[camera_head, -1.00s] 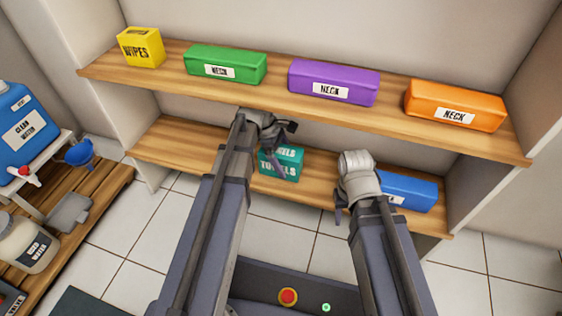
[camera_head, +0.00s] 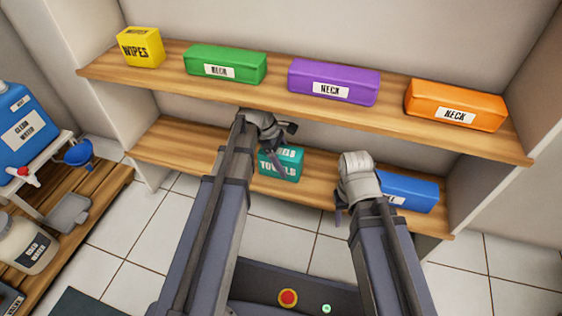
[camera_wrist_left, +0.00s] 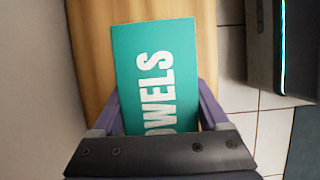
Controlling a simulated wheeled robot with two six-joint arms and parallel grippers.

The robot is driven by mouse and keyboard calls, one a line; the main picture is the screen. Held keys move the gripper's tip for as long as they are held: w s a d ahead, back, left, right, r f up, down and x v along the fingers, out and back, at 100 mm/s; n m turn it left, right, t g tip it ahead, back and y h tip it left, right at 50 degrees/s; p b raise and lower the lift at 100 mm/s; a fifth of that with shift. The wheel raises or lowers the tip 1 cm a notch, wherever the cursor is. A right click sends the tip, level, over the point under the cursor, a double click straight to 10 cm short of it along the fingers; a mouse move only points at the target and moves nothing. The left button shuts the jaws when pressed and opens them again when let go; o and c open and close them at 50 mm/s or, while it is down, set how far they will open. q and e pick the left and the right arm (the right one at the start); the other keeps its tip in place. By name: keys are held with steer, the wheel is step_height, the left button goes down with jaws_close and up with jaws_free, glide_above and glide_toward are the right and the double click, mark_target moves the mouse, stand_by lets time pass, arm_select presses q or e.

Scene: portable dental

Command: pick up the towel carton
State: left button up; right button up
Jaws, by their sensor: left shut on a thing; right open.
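The towel carton (camera_head: 284,165) is a teal box with white lettering on the lower shelf, below the purple box. My left gripper (camera_head: 279,155) is at the carton, partly covering its top and left side. In the left wrist view the carton (camera_wrist_left: 157,75) lies between the two fingers of my left gripper (camera_wrist_left: 160,115), which is shut on it. Whether the carton is clear of the shelf cannot be told. My right gripper (camera_head: 342,205) is open and empty, to the right of the carton, in front of the lower shelf.
A blue box (camera_head: 410,191) is on the lower shelf behind my right arm. The upper shelf (camera_head: 200,85) overhangs and holds a yellow wipes box (camera_head: 141,48) and green (camera_head: 225,64), purple (camera_head: 334,80) and orange (camera_head: 455,105) boxes. A wooden stand with bottles is at left.

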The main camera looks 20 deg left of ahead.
arm_select(q)
steer(key=c, duration=0.7)
steer(key=shift+r, duration=0.1)
